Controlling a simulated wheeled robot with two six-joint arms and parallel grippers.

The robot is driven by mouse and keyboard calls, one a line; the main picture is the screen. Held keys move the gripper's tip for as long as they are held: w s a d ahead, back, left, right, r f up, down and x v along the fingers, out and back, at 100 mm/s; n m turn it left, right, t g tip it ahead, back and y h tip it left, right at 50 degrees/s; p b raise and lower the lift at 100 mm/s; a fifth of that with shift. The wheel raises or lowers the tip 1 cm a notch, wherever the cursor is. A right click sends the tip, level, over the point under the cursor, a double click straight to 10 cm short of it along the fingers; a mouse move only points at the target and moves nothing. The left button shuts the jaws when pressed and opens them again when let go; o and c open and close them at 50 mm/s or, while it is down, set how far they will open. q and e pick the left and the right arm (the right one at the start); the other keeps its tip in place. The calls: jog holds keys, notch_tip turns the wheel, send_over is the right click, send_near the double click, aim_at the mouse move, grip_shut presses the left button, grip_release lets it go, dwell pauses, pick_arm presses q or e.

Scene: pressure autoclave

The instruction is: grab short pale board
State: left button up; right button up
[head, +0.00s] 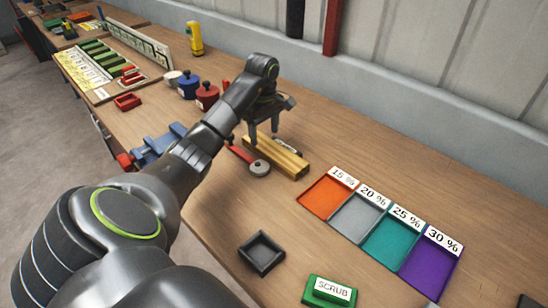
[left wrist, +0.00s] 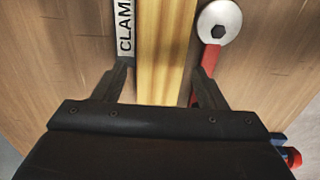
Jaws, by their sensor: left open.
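The short pale board (head: 288,163) is a yellowish wooden bar lying on the bench, its near end pointing toward the lower right. My left gripper (head: 263,130) is over the board's far part, pointing down and open. In the left wrist view the board (left wrist: 165,45) runs up the middle between the two spread fingers of my left gripper (left wrist: 162,78), one finger on each side. There is no clear sign of contact. The board's far end is partly hidden by the gripper. My right gripper is not in view.
A red-handled tool with a round grey head (head: 260,168) lies close beside the board. A label reading "CLAM" (left wrist: 125,30) is on its other side. Coloured percent trays (head: 328,194), a black tray (head: 261,252) and a green SCRUB block (head: 330,291) stand to the right.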

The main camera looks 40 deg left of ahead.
aim_at(265, 143)
pick_arm(q)
notch_tip(265, 143, down, 3)
jog(key=shift+f+b, duration=0.15)
jog(key=shift+b, duration=0.9)
jog(key=c, duration=0.8)
jog(key=shift+c, duration=0.4)
jog(key=shift+r, duration=0.2)
